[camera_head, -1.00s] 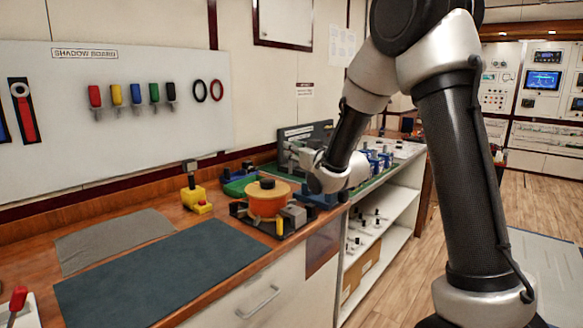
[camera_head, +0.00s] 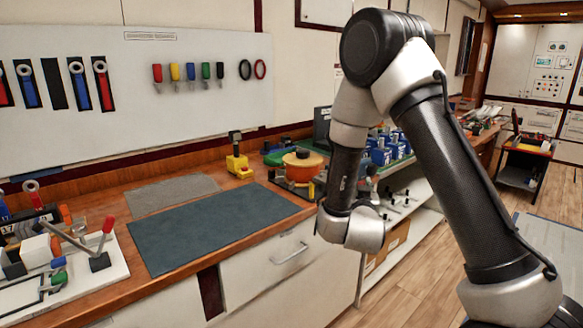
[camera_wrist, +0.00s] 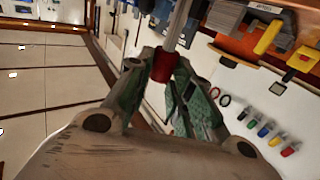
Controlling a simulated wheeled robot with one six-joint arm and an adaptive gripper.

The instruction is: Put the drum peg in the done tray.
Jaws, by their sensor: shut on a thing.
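In the wrist view my gripper (camera_wrist: 160,88) is shut on the drum peg (camera_wrist: 163,66), a piece with a red end and a long grey metal shaft. The shaft runs up past the fingertips to the top of the picture. In the head view my wrist hangs in front of the bench's front edge, and the fingers and peg are hidden there. The orange drum (camera_head: 303,167) sits in its dark fixture on the bench, behind and left of my wrist. I cannot make out a tray marked done.
A dark mat (camera_head: 220,228) and a grey cloth (camera_head: 172,193) lie on the bench. A yellow block (camera_head: 238,164) stands behind them. A white board with red-handled clamps (camera_head: 105,265) is at left. Shelves are below right. Floor is free at right.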

